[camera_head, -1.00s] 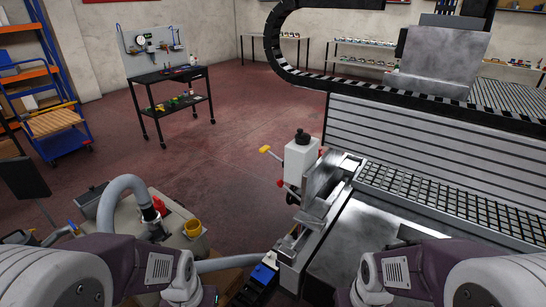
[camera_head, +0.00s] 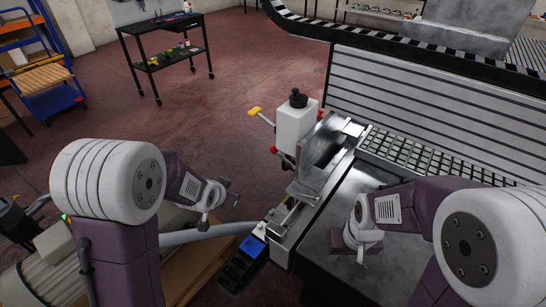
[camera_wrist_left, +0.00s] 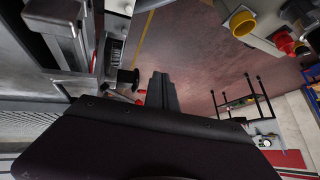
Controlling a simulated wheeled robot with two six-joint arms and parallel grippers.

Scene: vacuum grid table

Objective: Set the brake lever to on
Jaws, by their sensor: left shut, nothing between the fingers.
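My left gripper (camera_head: 229,198) is left of and nearer than the levers, touching neither. In the left wrist view its dark fingers (camera_wrist_left: 161,92) are shut and empty, with a red tip (camera_wrist_left: 140,96) beside them. My right gripper (camera_head: 362,256) hangs over the metal bed; its jaws are too small to read.
A metal bracket (camera_head: 325,145) stands right of the white unit, on the bed's edge. A blue and black box (camera_head: 250,247) lies in front, near a grey hose (camera_head: 205,234). The red floor (camera_head: 190,130) left of the levers is clear.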

